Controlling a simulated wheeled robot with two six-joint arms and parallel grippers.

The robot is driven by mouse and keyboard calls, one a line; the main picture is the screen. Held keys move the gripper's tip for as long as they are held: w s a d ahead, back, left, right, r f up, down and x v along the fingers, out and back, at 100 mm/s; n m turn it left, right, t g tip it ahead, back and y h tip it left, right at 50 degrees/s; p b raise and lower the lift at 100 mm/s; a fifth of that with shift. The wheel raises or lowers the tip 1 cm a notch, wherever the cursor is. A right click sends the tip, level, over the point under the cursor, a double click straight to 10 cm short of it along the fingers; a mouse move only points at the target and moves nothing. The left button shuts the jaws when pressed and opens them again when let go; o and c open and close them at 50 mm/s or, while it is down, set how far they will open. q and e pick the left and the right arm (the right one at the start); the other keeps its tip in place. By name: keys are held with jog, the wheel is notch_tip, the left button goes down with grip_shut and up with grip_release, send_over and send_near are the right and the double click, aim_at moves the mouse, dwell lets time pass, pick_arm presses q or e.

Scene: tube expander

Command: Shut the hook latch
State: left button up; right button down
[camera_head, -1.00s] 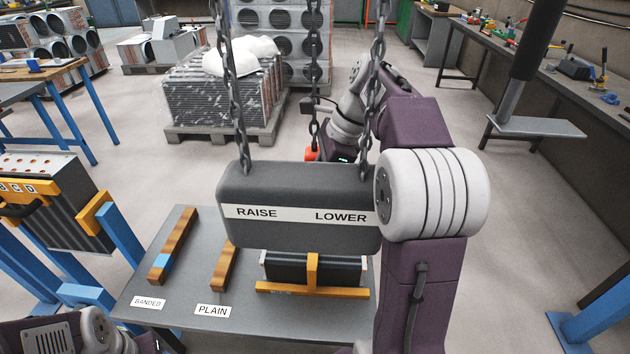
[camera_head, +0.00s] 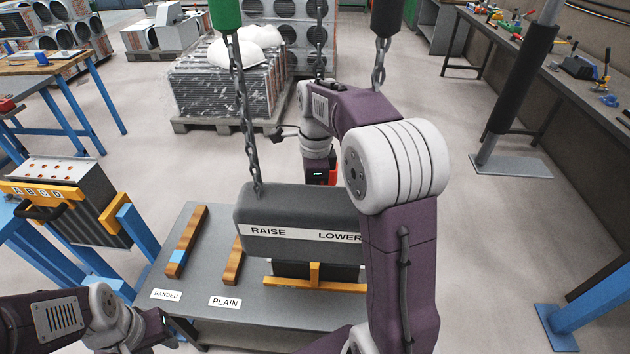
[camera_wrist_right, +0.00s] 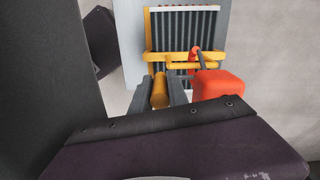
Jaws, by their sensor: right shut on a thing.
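A red block (camera_wrist_right: 218,85) is at the right of my right gripper in the right wrist view, with a thin rod and red knob (camera_wrist_right: 196,50) above it. In the head view the red block (camera_head: 333,173) shows partly behind my right wrist. My right gripper (camera_wrist_right: 162,90) is shut on a yellow cylindrical piece (camera_wrist_right: 160,92); I cannot tell whether this is the hook latch. The hook itself is not clearly visible. A finned coil (camera_wrist_right: 185,30) with a yellow bar (camera_wrist_right: 183,57) lies beyond. My left wrist is at the lower left of the head view; its fingers are unclear.
A grey RAISE/LOWER box (camera_head: 300,208) hangs on chains over the grey table (camera_head: 200,265) and hides part of the coil (camera_head: 290,270). Wooden bars (camera_head: 188,240) lie by the BANDED and PLAIN labels.

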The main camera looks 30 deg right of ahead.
jog(key=c, duration=1.3)
grip_release()
jog(key=shift+r, duration=0.15)
notch_tip(320, 180, up, 8)
jog(key=p, duration=0.2)
jog(key=shift+d+p, duration=0.15)
jog(key=shift+p, duration=0.2)
jog(key=shift+r, duration=0.45)
